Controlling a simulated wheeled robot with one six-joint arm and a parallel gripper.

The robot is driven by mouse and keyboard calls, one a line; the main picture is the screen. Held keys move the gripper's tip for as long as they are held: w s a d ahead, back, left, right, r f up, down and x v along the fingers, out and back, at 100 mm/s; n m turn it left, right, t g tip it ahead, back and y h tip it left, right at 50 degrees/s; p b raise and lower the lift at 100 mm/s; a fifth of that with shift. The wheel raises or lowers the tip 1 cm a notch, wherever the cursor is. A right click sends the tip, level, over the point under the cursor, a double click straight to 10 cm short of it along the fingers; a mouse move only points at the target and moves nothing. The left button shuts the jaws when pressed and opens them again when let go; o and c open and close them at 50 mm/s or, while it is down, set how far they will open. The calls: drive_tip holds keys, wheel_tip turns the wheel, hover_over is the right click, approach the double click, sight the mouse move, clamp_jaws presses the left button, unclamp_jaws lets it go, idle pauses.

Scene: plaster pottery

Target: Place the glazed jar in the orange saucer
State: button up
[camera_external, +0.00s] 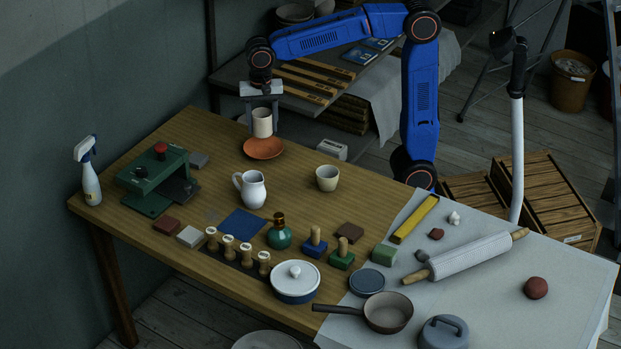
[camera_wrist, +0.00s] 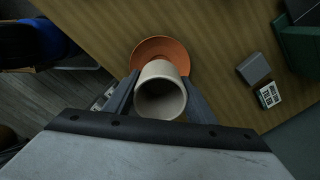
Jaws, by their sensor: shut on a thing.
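The glazed jar, a pale cream, straight-sided vessel (camera_external: 262,124), is held upright between the fingers of my gripper (camera_external: 262,113). In the wrist view the jar (camera_wrist: 160,101) shows its open mouth, with a grey finger on each side. The orange saucer (camera_external: 264,150) lies on the table just below the jar, near the far edge. In the wrist view the jar overlaps the lower part of the saucer (camera_wrist: 146,49). The jar appears to be above the saucer; I cannot tell whether its hidden base touches it.
A white pitcher (camera_external: 251,190) and a cream-and-tan cup (camera_external: 327,179) stand nearby in front. A green press (camera_external: 158,170) is to the left. A small grey box (camera_external: 332,149) is to the right. The wood around the saucer is mostly clear.

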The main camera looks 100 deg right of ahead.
drive_tip(key=shift+f, duration=2.9)
drive_tip(key=shift+f, duration=0.3)
drive_tip(key=o, duration=0.8)
drive_tip(key=shift+o, duration=0.3)
wheel_tip(320, 180, up, 13)
drive_tip(key=shift+f, duration=0.2)
drive_tip(key=s+f+n+t, duration=0.1)
drive_tip(key=s+f+n, duration=0.4)
drive_tip(key=s, duration=0.4)
drive_tip(key=s+a+f+n+t, duration=0.1)
drive_tip(key=s+f+n+t, duration=0.1)
drive_tip(key=s+f+n, duration=0.2)
drive_tip(key=s+a+f+n+t, duration=0.1)
drive_tip(key=s+f+n, duration=0.4)
drive_tip(key=s+n, duration=0.5)
drive_tip(key=shift+s+a+f+t, duration=0.2)
drive_tip(key=shift+s+f+t, duration=0.2)
drive_tip(key=shift+s, duration=2.3)
